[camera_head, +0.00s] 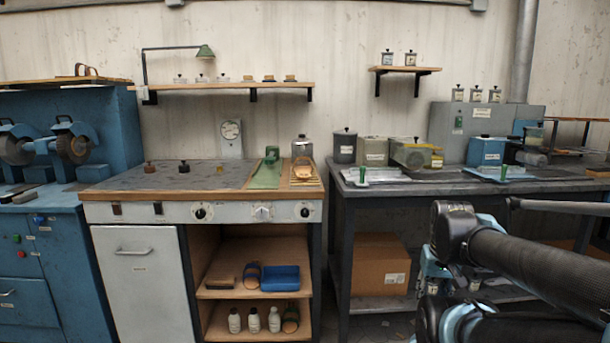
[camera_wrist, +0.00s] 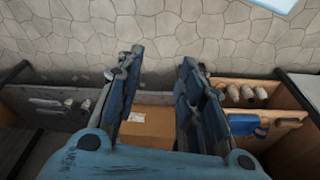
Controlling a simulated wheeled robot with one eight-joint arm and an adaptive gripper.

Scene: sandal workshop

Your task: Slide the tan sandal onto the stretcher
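A tan sandal-like piece (camera_head: 303,171) lies on a wooden board at the right end of the wood-edged bench; it is small in the head view. Left of it stands a green device (camera_head: 270,158) on a green strip, possibly the stretcher; I cannot be sure. My gripper (camera_wrist: 158,70) shows in the wrist view with its two fingers apart and nothing between them, above the floor and near a cardboard box. It is far from the sandal and low in front of the benches. In the head view my arm fills the lower right and the fingers are not clear.
The wood-edged bench (camera_head: 165,178) has free room at its left and middle. A cardboard box (camera_head: 372,264) sits under the grey bench (camera_head: 460,187).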

